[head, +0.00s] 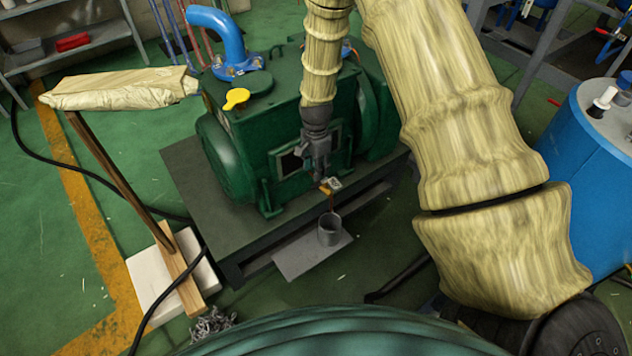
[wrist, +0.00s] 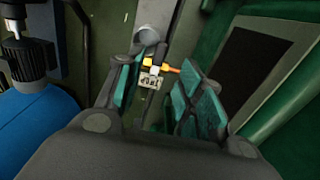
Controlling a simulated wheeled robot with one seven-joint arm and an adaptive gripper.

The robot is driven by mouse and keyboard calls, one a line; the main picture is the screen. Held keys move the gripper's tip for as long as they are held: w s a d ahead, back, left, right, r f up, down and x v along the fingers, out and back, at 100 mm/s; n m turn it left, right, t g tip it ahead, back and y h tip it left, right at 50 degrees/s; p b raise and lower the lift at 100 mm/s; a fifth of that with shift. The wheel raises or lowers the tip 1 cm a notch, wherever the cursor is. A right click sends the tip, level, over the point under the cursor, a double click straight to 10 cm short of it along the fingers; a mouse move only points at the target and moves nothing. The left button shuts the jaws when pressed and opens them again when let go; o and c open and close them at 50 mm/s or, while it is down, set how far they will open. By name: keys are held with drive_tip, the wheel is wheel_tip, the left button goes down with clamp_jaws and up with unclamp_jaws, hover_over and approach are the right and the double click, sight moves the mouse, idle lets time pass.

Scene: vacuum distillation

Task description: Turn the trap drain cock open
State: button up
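The trap drain cock (head: 325,188) sits low at the front of the green pump unit (head: 240,150), above a small grey cup (head: 329,229). In the wrist view its orange handle (wrist: 172,69) points right, and a pale metal tag or plate (wrist: 150,79) with dark marks is beside it. My gripper (head: 318,177) reaches down from above, just over the cock. In the wrist view my gripper (wrist: 160,75) is open, with its teal pads on either side of the cock. I cannot tell whether a pad touches the handle. My gripper partly hides the cock in the head view.
The cup stands on a grey plate (head: 295,262) beside the dark skid (head: 200,190). A blue drum (head: 590,150) stands at right. A wrapped bundle (head: 120,88) on a wooden stand is at left. A black cable (head: 40,160) crosses the green floor.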

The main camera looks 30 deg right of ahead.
sight(316, 184)
wheel_tip(316, 184, down, 7)
drive_tip(key=shift+r, duration=0.1)
idle(0.3)
clamp_jaws()
